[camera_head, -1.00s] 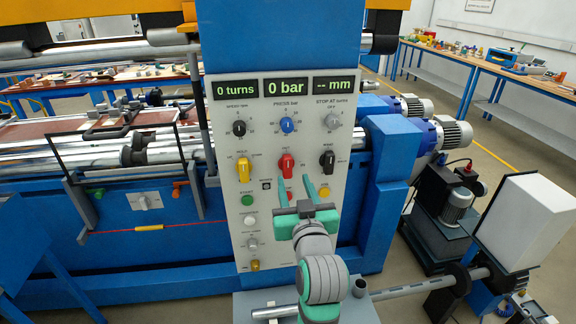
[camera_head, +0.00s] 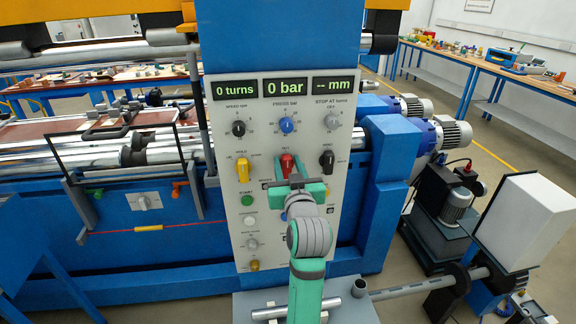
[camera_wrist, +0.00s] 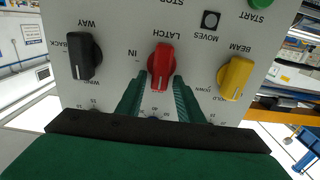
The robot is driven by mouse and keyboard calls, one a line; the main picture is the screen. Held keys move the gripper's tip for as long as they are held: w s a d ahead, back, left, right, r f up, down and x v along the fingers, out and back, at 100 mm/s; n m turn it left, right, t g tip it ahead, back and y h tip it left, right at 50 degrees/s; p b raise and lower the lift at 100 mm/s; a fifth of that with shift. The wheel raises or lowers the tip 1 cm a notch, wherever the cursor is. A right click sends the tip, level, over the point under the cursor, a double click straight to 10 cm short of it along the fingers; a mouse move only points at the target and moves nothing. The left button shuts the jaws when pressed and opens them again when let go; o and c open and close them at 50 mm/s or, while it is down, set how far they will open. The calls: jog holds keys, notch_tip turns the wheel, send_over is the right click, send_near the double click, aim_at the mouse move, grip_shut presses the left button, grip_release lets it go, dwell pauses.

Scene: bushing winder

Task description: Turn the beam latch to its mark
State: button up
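The red latch knob (camera_head: 287,161) sits on the grey control panel between the yellow beam knob (camera_head: 242,169) and the black way knob (camera_head: 326,161). In the wrist view, where the panel appears upside down, the red knob (camera_wrist: 161,62) points nearly straight up and down the picture, with "IN" printed to its left. My gripper (camera_wrist: 158,84) is open, with one green finger on each side of the knob's lower end. I cannot tell whether either finger touches it. In the head view my gripper (camera_head: 288,172) partly hides the knob and the labels below it.
The yellow beam knob (camera_wrist: 236,78) and the black way knob (camera_wrist: 85,56) stand close on either side. Dials (camera_head: 286,125) and displays reading 0 turns, 0 bar and -- mm sit above. The green start button (camera_head: 247,200) is at lower left.

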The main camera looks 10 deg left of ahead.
grip_shut()
jog(key=m, duration=0.4)
jog(key=shift+w+d+f+m, duration=0.15)
jog(key=shift+d+m, duration=0.2)
jog(key=shift+m, duration=0.05)
jog(key=m, duration=0.5)
jog(key=d+f+m, duration=0.1)
jog(key=m, duration=0.2)
jog(key=shift+w, duration=0.1)
jog(key=m, duration=0.2)
jog(key=f+m, duration=0.1)
jog(key=m, duration=0.2)
jog(key=shift+d, duration=0.2)
jog(key=shift+o, duration=1.5)
grip_release()
